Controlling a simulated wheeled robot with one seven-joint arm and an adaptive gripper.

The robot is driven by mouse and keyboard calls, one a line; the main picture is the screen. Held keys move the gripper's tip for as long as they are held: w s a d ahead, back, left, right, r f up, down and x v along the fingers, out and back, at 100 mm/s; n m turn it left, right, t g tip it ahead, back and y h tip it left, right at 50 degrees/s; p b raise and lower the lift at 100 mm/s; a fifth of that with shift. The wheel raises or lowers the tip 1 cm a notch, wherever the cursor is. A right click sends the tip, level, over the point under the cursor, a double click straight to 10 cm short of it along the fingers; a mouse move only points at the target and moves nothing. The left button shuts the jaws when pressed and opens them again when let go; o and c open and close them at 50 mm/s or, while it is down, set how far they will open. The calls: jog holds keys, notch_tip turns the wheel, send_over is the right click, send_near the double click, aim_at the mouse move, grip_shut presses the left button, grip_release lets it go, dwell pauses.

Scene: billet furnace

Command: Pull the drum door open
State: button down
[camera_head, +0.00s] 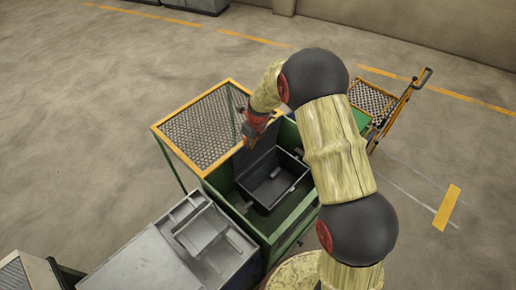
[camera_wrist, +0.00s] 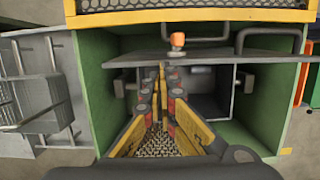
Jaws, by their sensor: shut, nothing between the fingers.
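A green machine housing (camera_head: 296,232) holds a dark grey open drum box (camera_head: 290,184). A flat grey panel, which looks like the drum door (camera_head: 252,168), stands along the box's left side. In the wrist view a thin grey plate (camera_wrist: 225,56), probably this door seen nearly edge-on, crosses the top of the green opening. My gripper (camera_head: 250,132) is over the housing beside the panel's upper end. In the wrist view my gripper (camera_wrist: 161,72) has its yellow fingers together, with nothing between them.
A yellow-framed mesh guard (camera_head: 208,125) rises at the housing's left. A grey machine (camera_head: 160,262) adjoins the front left. An orange knob (camera_wrist: 177,40) on a stem shows above the plate. A mesh cart (camera_head: 373,101) stands behind right. Open floor (camera_head: 90,130) lies left.

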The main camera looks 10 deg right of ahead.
jog(key=shift+w+a+r+p, duration=0.1)
jog(key=shift+w+a+p, duration=0.1)
jog(key=shift+w+a, duration=0.4)
jog(key=shift+w+a+p, duration=0.15)
jog(key=shift+w+a, duration=0.25)
jog(key=shift+w, duration=0.4)
